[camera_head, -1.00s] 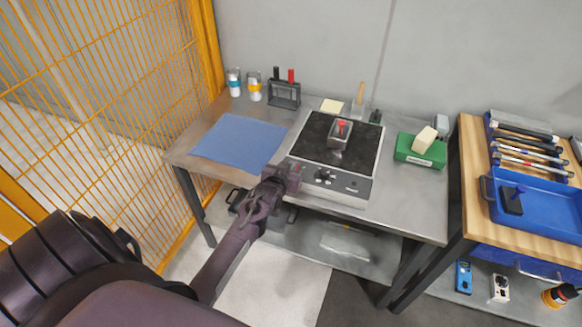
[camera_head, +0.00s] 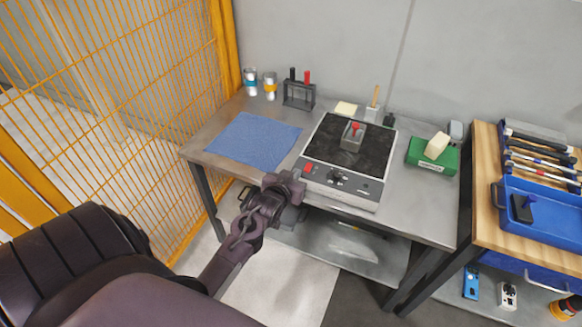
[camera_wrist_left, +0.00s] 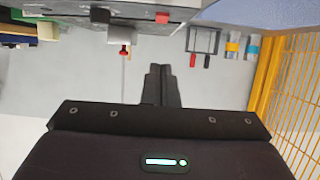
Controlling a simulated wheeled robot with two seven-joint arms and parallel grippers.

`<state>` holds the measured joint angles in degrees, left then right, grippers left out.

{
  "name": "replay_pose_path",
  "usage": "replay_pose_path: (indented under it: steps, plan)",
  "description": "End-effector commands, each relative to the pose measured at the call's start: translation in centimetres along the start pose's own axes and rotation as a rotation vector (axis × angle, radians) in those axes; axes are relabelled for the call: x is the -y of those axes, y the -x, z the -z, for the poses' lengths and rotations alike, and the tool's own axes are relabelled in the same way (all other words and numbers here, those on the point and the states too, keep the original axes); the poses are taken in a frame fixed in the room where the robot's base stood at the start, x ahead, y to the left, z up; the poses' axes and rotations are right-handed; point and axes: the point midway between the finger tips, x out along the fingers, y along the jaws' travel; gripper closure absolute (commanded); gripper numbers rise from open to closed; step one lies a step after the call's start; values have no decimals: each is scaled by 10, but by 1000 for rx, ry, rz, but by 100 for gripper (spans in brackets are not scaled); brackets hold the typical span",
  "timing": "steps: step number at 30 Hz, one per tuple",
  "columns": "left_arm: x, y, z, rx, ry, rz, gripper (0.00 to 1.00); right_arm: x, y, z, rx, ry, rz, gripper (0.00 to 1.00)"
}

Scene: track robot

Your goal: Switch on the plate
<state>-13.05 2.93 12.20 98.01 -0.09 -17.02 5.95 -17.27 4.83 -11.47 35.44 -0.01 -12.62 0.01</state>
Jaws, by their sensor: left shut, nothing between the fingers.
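The plate is a hot plate with a dark square top (camera_head: 370,150) and a grey front panel, standing on the metal table. Its red switch (camera_head: 309,168) sits at the left end of the panel, with a black knob (camera_head: 337,176) beside it. I cannot tell whether the switch is lit. My left gripper (camera_head: 291,180) is shut and empty, in front of the panel's left end, just left of and below the switch, seemingly apart from it. The wrist view, upside down, shows its closed fingers (camera_wrist_left: 162,86) and the red switch (camera_wrist_left: 162,17). My right gripper is out of view.
A grey block with a red top (camera_head: 352,138) stands on the plate. A blue mat (camera_head: 253,141) lies to the left, a green box (camera_head: 432,156) to the right. Behind are cans and a rack (camera_head: 299,96). A yellow mesh fence (camera_head: 120,100) bounds the left.

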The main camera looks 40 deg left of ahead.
Motion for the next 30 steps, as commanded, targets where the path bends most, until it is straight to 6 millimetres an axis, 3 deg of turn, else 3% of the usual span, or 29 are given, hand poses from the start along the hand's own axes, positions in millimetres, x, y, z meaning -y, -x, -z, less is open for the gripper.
replay_pose_path:
  steps: [7, 25, 28, 30]
  plan:
    - [0, 22, -6, 0, 0, 1, 100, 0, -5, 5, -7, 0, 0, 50]
    - [0, 23, -6, 1, 0, 0, 100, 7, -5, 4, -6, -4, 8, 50]
    - [-4, 21, -20, 25, -4, -6, 100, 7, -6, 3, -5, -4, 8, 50]
    - [-9, 18, -46, 70, -12, -18, 100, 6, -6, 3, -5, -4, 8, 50]
